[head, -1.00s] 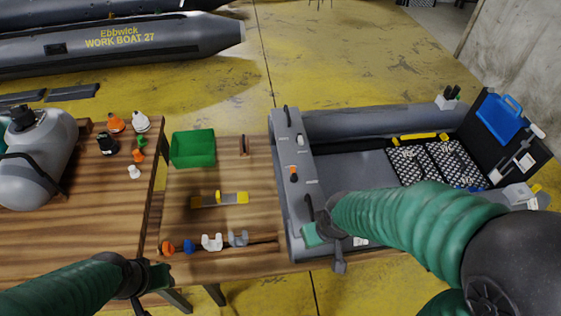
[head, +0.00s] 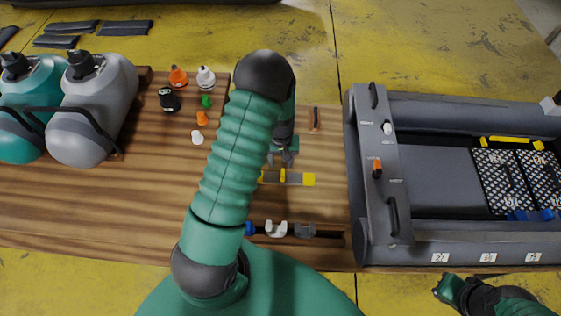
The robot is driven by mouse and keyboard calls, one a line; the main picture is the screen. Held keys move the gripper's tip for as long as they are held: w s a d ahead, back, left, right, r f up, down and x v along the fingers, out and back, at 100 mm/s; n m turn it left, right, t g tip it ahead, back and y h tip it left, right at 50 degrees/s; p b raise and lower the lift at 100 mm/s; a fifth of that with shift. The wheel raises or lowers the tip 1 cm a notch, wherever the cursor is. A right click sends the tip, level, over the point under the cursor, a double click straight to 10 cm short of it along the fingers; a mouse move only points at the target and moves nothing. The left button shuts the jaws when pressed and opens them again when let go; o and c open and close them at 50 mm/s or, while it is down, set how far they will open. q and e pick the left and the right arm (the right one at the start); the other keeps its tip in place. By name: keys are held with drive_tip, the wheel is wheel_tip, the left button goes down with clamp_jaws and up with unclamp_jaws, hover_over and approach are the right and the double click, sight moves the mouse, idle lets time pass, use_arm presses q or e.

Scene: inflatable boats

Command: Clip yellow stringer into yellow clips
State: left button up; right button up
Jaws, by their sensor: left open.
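A flat grey bar with yellow ends and a small yellow upright piece in its middle (head: 307,179) lies on the wooden bench; my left arm hides its left part. My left gripper (head: 284,157) is open, just beyond and above this bar, with no visible hold on it. A yellow strip (head: 512,143) lies along the far inner side of the grey boat section. Small raised yellow parts show near its ends; I cannot tell whether these are clips. My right gripper (head: 447,289) is low at the right, in front of the boat section; its jaw state is unclear.
The boat section (head: 440,105) has a grey panel with handles (head: 385,190) and black mesh panels inside. Teal and grey tanks (head: 95,115) and several small bottles and caps stand on the bench at left. White and grey fittings (head: 277,229) sit in a front slot.

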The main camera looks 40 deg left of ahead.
sight(283, 172)
use_arm(q)
drive_tip(key=shift+w+d+f+b, duration=0.1)
drive_tip(key=shift+w+f+b, duration=0.1)
drive_tip(key=shift+f+b, duration=0.2)
drive_tip(key=f+b, duration=0.2)
drive_tip(key=d+f+b, duration=0.1)
drive_tip(key=f+b, duration=0.2)
drive_tip(key=shift+w+f, duration=0.1)
drive_tip(key=shift+f, duration=0.05)
drive_tip(key=f, duration=0.1)
drive_tip(key=f+b, duration=0.1)
drive_tip(key=f, duration=0.1)
drive_tip(key=shift+a+f, duration=0.1)
drive_tip(key=shift+a, duration=0.25)
drive_tip(key=shift+a+f+b, duration=0.15)
drive_tip(key=shift+b, duration=0.15)
drive_tip(key=shift+d, duration=0.3)
drive_tip(key=c, duration=0.4)
clamp_jaws()
drive_tip(key=shift+a, duration=0.1)
use_arm(e)
wheel_tip(283, 172, down, 8)
drive_tip(key=d, duration=0.1)
drive_tip(key=shift+s, duration=0.2)
use_arm(q)
drive_tip(key=shift+r, duration=0.25)
use_arm(e)
drive_tip(key=shift+r, duration=0.2)
